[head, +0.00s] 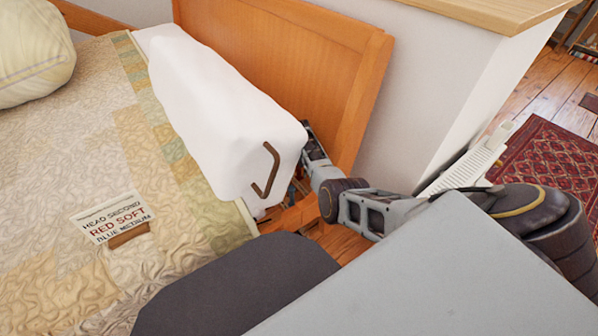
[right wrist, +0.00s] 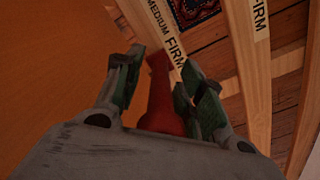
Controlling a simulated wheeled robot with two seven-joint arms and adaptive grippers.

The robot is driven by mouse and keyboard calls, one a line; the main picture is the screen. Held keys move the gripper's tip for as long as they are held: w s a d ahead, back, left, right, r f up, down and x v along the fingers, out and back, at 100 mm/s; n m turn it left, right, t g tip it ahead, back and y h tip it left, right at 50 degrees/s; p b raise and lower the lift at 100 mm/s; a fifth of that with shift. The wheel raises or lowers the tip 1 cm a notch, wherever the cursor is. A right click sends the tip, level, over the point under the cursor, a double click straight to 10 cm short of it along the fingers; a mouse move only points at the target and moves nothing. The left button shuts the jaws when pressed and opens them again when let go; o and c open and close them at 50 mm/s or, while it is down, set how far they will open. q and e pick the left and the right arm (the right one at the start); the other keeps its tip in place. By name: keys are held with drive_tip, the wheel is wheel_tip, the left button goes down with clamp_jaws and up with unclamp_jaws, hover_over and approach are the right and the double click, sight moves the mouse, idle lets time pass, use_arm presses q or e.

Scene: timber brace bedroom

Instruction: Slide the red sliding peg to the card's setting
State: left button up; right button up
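A card (head: 113,217) lies on the bed and reads "HEAD SECOND", "RED SOFT", "BLUE MEDIUM". The red sliding peg (right wrist: 161,92) shows in the right wrist view, between the two fingers of my right gripper (right wrist: 160,70). A narrow gap shows on the peg's left side; the right finger overlaps its right edge, and contact is unclear. Slats beyond it carry the words "MEDIUM" and "FIRM" (right wrist: 172,38). In the head view my right gripper (head: 308,145) is low beside the bed's end, partly hidden by a white block-shaped cushion. My left gripper is not in view.
The white cushion (head: 215,110) with a brown handle stands along the bed's edge, close to my right gripper. An orange wooden board (head: 300,55) rises behind it. A white wall end (head: 440,90) and a red rug (head: 545,165) lie to the right.

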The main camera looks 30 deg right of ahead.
clamp_jaws()
idle(0.3)
idle(0.3)
